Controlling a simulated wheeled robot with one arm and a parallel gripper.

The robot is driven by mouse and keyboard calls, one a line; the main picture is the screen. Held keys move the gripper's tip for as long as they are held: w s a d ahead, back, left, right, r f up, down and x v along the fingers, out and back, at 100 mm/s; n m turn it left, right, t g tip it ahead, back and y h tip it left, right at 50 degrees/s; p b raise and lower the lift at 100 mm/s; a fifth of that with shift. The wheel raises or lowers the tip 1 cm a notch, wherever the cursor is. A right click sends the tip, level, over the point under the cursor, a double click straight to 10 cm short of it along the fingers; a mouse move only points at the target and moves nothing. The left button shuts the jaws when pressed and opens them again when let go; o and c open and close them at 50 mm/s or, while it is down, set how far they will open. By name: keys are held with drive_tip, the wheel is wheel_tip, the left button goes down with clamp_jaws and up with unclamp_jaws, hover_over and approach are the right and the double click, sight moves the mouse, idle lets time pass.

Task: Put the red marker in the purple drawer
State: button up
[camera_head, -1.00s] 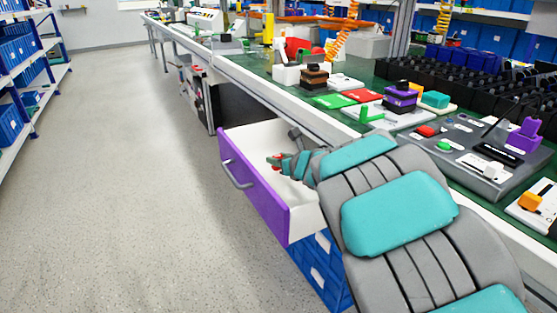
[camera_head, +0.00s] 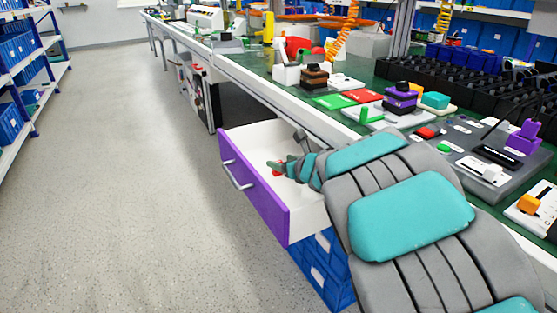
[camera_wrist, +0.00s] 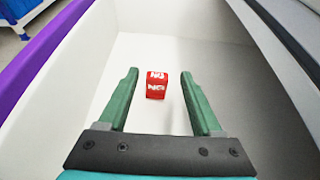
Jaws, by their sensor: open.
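The purple drawer (camera_head: 254,190) is pulled open, with a purple front and a white inside. My gripper (camera_head: 284,166) reaches into the drawer from the right. In the wrist view my gripper (camera_wrist: 158,82) has its two green fingers spread apart, with open room on both sides of a red block-like piece with white marks, the red marker (camera_wrist: 156,85). The marker lies over the white drawer floor, between the fingertips and touching neither. In the head view a small red bit of the marker (camera_head: 276,172) shows beside the fingers.
A green workbench (camera_head: 330,90) with switches, buttons and a grey control panel (camera_head: 470,160) runs along the right above the drawer. Blue bins (camera_head: 322,268) sit below the drawer. The floor to the left is clear.

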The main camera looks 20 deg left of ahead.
drive_tip(key=v, duration=1)
drive_tip(key=shift+r, duration=0.35)
drive_tip(key=shift+a, duration=0.1)
